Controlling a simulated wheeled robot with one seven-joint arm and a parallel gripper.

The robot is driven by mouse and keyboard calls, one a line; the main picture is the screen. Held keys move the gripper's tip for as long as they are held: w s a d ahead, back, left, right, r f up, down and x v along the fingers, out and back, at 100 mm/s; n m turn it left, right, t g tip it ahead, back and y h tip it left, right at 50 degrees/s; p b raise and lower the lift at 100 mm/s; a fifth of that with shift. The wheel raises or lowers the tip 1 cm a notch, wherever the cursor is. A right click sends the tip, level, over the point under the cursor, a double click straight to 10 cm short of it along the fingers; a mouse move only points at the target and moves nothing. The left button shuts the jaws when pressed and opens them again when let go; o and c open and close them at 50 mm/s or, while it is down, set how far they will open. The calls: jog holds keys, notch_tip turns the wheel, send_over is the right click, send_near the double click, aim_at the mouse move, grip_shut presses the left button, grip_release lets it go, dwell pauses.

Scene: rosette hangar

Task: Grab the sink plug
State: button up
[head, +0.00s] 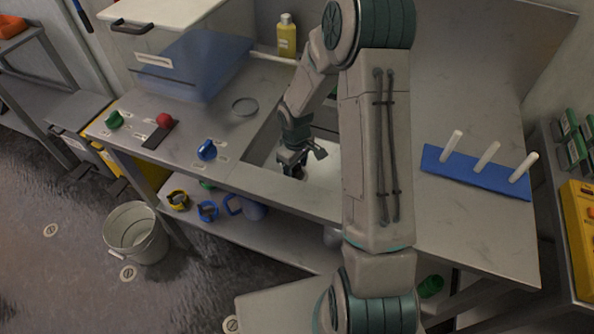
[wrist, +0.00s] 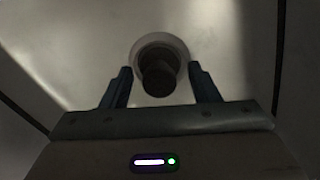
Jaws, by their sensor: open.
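The sink plug (wrist: 159,78) shows in the wrist view as a dark round knob in the middle of a pale ring, on the light basin floor. My gripper (wrist: 162,85) is open, with one finger on each side of the plug in the picture. I cannot tell whether the fingers touch it or how far above it they are. In the head view my gripper (head: 292,168) reaches down into the sink basin (head: 322,153) in the bench. A small dark shape shows under the gripper there, mostly hidden.
A blue knob (head: 207,150), a red-knobbed lever (head: 164,121) and a green knob (head: 114,119) stand on the bench left of the sink. A yellow bottle (head: 287,38) stands behind. A blue rack with white pegs (head: 475,172) lies at right. A bucket (head: 136,234) stands on the floor.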

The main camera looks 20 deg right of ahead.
jog(key=c, duration=1)
jog(key=shift+c, duration=0.2)
